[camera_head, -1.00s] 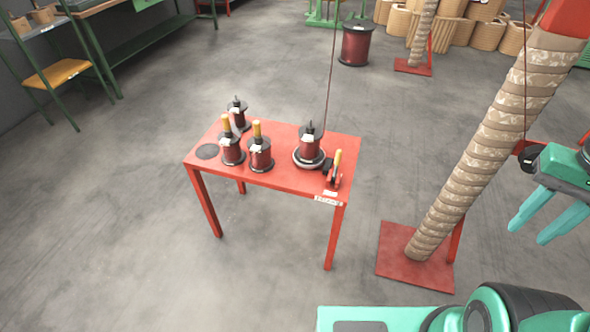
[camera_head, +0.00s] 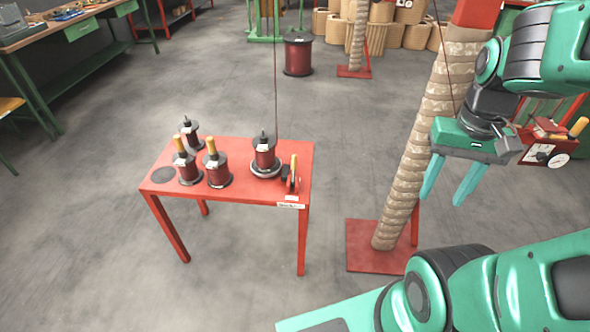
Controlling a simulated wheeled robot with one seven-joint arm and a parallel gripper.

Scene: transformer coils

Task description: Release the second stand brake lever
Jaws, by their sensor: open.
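A red stand table (camera_head: 237,194) carries several dark red wire spools. One spool (camera_head: 264,152) sits on a round base at its right side, with a thin wire running straight up from it. A brake lever with an orange-yellow handle (camera_head: 294,169) stands upright at the table's right edge, beside this spool. Labels (camera_head: 291,205) at the front corner are too small to read. My gripper (camera_head: 443,200) is open and empty, its two teal fingers pointing down. In the picture it is right of the table, in front of the wrapped column, and apart from the lever.
A tall wrapped column (camera_head: 415,165) on a red base plate (camera_head: 365,245) stands right of the table. A large spool (camera_head: 298,55) stands farther back. Floor left of the table is clear.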

